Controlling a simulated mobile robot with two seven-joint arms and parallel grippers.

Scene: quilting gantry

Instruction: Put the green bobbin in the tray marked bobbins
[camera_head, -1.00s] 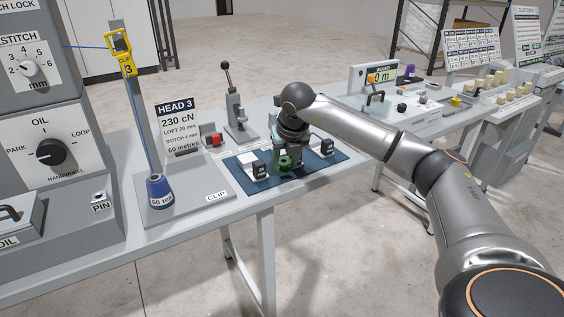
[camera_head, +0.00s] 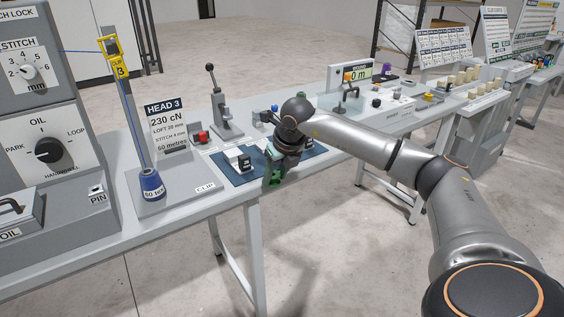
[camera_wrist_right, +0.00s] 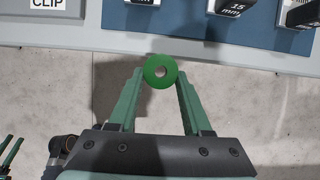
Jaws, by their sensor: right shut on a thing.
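The green bobbin (camera_wrist_right: 161,72) is a round green disc with a pale centre hole. In the right wrist view it sits between the fingertips of my right gripper (camera_wrist_right: 160,80), which is shut on it. In the head view the gripper (camera_head: 274,178) and the green bobbin (camera_head: 275,182) are at the front edge of the table, hanging just beyond the blue mat. The wrist view shows bare floor beneath them. I cannot make out a tray marked bobbins in these frames.
A blue mat (camera_head: 229,176) with small black-and-white blocks lies on the grey table. A blue cone (camera_head: 151,185) stands on a plate left of it. A lever press (camera_head: 223,115) stands behind. Floor in front of the table is clear.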

